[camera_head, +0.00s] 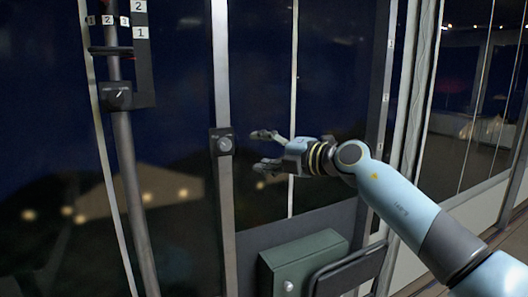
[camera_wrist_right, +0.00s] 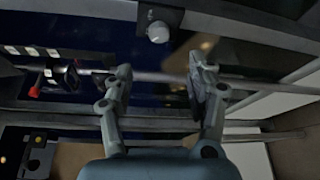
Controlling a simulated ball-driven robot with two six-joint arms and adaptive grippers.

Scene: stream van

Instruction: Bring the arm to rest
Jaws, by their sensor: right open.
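My right gripper (camera_head: 264,151) is open and empty in the head view, its two fingers pointing left. It is in front of the dark window panes, just right of a round knob on a dark plate (camera_head: 223,143) fixed to a vertical metal post. A gap shows between the fingertips and the knob. In the right wrist view my open fingers (camera_wrist_right: 158,80) are spread with nothing between them. The knob (camera_wrist_right: 158,32) shows beyond the fingertips there. My left gripper is not in view.
A grey pole (camera_head: 127,185) with a dark switch box (camera_head: 117,96) and numbered labels stands at the left. A green box (camera_head: 302,262) and a dark panel (camera_head: 349,271) are below my right gripper. Window frames (camera_head: 410,90) rise behind my right arm.

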